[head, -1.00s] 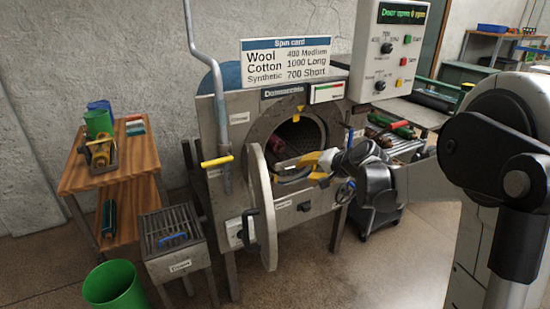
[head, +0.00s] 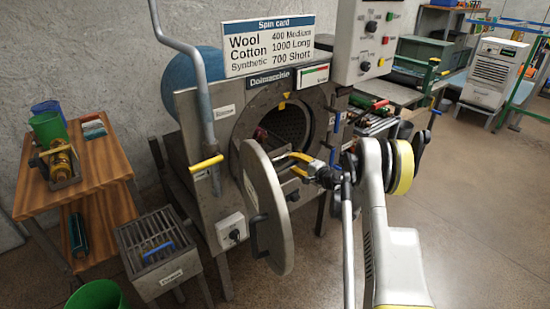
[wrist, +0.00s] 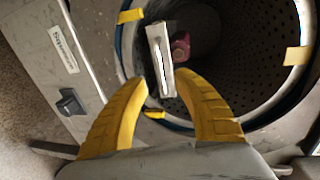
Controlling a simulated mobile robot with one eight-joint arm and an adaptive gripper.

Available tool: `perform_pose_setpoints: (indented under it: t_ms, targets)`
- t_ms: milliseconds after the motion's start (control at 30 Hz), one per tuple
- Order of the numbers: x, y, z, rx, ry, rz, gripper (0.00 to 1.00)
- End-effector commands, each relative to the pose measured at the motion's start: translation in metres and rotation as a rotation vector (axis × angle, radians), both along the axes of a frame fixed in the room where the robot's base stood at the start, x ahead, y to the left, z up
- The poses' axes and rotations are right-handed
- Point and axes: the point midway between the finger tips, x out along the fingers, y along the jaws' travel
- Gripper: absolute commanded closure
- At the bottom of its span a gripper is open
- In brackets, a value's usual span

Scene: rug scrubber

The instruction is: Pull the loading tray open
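The scrubber's round drum mouth (head: 284,125) stands open, with its disc door (head: 268,210) swung out in front. In the wrist view, a pale metal handle-like bar (wrist: 160,60) shows in front of the perforated drum (wrist: 215,60); I cannot tell whether it belongs to the loading tray. No other tray part is clear. My gripper (wrist: 163,84) is open at the drum mouth, with its yellow fingertips on either side of the bar's lower end. I cannot tell whether they touch it. My gripper also shows in the head view (head: 285,160), beside the door's edge.
A reddish thing (wrist: 180,48) lies inside the drum. A lever with a yellow grip (head: 206,163) stands left of the mouth. A slatted bin (head: 158,245) and a wooden table (head: 95,165) are at the left. A tool cart (head: 372,122) stands at the right. Floor at the right is clear.

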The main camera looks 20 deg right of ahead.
Motion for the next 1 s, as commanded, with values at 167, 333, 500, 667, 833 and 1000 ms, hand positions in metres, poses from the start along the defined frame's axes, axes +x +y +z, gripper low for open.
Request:
perform_pose_setpoints:
  t_ms: [167, 333, 500, 667, 833, 1000]
  targets:
    - [0.035, 0.011, -0.012, -0.001, 0.001, 0.003, 0.66]
    - [0.064, 0.018, -0.017, -0.002, 0.001, 0.002, 0.66]
    - [0.08, 0.022, -0.019, -0.002, 0.0, 0.0, 0.66]
    - [0.083, 0.023, -0.018, -0.001, 0.001, 0.0, 0.66]
    - [0.083, 0.023, -0.018, -0.001, 0.001, 0.0, 0.66]
    - [0.083, 0.023, -0.018, -0.001, 0.001, 0.0, 1.0]
